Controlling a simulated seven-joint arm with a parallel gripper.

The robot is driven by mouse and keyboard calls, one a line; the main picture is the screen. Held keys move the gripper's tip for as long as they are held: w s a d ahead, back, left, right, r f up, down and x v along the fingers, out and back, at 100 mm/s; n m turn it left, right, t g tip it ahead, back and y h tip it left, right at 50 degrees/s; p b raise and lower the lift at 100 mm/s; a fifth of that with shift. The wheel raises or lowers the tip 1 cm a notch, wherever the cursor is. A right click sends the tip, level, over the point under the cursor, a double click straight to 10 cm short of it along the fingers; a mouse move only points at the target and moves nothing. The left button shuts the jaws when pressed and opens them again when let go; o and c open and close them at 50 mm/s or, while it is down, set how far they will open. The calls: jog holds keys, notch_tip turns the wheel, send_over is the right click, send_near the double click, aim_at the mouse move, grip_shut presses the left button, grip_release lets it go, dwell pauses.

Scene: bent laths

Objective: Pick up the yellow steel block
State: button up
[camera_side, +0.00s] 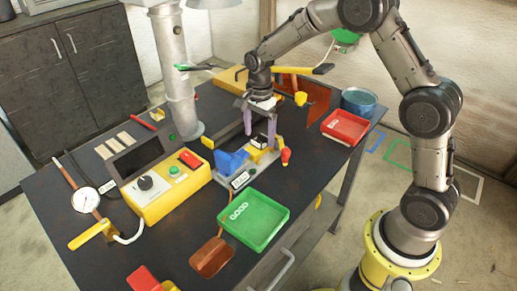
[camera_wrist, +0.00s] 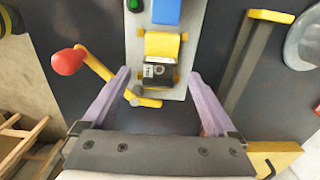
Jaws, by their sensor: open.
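My gripper (camera_side: 259,130) points down over a grey fixture (camera_side: 262,160), its two purple fingers apart with nothing held. In the wrist view my gripper (camera_wrist: 159,76) is open, with the fixture (camera_wrist: 185,85) beyond the fingertips. A yellow block-like piece (camera_wrist: 161,45) sits on the fixture, next to a black and silver part (camera_wrist: 158,72) lined up between the fingers. I cannot tell for sure whether this yellow piece is the steel block. The side view shows a black and white part (camera_side: 259,140) below the fingers; the fingers partly hide that spot.
A red-knobbed lever (camera_wrist: 68,61) stands beside the fixture, and a blue part (camera_side: 231,162) is on it. A green tray (camera_side: 280,224), a red tray (camera_side: 345,128) and a yellow control box (camera_side: 168,203) stand around. A blue pot (camera_side: 359,102) is at the right edge.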

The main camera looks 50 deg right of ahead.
jog(key=shift+f, duration=1.95)
jog(key=shift+r, duration=0.1)
grip_shut()
